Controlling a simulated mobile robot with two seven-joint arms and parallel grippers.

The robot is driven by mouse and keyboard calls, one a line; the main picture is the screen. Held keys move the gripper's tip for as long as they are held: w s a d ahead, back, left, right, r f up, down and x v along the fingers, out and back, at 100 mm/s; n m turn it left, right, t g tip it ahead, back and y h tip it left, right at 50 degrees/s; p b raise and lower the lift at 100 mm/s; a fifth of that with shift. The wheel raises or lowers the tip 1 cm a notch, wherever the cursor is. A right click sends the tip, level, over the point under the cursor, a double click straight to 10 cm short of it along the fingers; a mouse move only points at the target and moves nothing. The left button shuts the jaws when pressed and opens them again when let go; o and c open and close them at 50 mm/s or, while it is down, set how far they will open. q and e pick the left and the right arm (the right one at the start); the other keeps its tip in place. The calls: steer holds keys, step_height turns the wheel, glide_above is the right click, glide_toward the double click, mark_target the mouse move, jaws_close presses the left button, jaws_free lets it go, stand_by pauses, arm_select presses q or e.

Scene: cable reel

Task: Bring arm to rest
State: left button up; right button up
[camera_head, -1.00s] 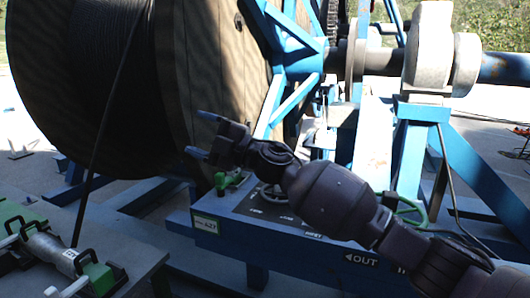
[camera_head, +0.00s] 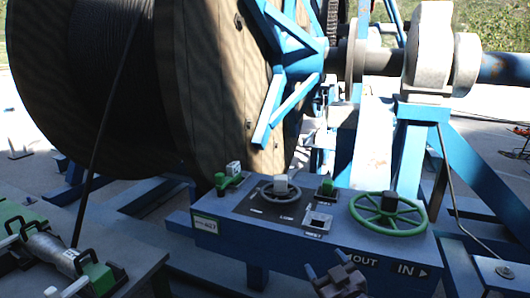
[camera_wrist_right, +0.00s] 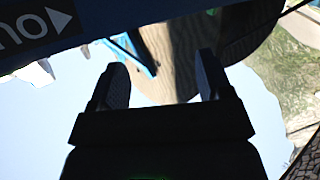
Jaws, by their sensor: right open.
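My right gripper (camera_head: 328,272) shows at the bottom of the head view, in front of the blue control box (camera_head: 270,250), below its "OUT" label. Its two fingers are apart with nothing between them. In the right wrist view the open fingers (camera_wrist_right: 162,85) also show, with the reel and a bright area beyond. Part of the box's blue side with lettering (camera_wrist_right: 50,28) fills the top left of that view. Most of my right arm is out of the head view. My left gripper is not in view.
The box top carries a green handwheel (camera_head: 388,213), a smaller grey wheel (camera_head: 282,190) and a green lever (camera_head: 228,182). The large cable reel (camera_head: 215,80) stands behind. A bench (camera_head: 130,255) with green and metal clamps is at the left.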

steer(key=s+d+f+m+g+h, duration=0.1)
steer(key=s+d+f+m, duration=0.1)
steer(key=s+d+f, duration=0.2)
steer(key=s+d+f+m+g+h, duration=0.2)
steer(key=s+d+f, duration=0.3)
steer(key=s+f, duration=0.5)
steer(key=s+d+f+m+g+h, duration=0.1)
steer(key=s+d+f, duration=0.3)
steer(key=s+f, duration=0.4)
steer(key=s+g+h, duration=0.1)
steer(key=s, duration=0.3)
steer(key=shift+d+m, duration=0.25)
steer(key=shift+m, duration=0.15)
steer(key=shift+s+f, duration=0.1)
